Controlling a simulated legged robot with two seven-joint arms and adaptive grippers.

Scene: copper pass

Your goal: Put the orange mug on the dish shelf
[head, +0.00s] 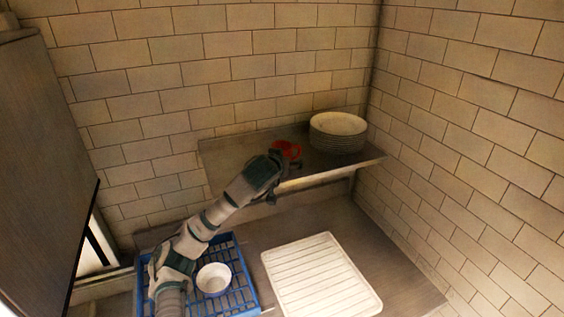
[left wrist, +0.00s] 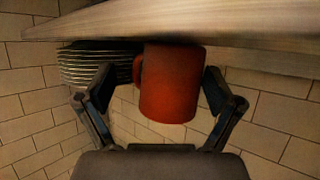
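The orange mug (head: 291,150) is at the dish shelf (head: 228,150), left of the plate stack, partly hidden by my left gripper (head: 281,165) in the head view. In the left wrist view, which appears upside down, the mug (left wrist: 169,85) is upright with its base at the shelf surface (left wrist: 240,22); firm contact is hard to tell. My left gripper (left wrist: 157,80) has its fingers spread on either side of the mug. A gap shows on the handle side; the other fingertip is close to the mug wall. My right gripper is in neither view.
A stack of plates (head: 338,134) stands on the shelf's right part. Below, a blue rack (head: 246,290) holds a white bowl (head: 213,278), beside a white ribbed drainboard (head: 320,275). Tiled walls close the back and right. The shelf's left end is clear.

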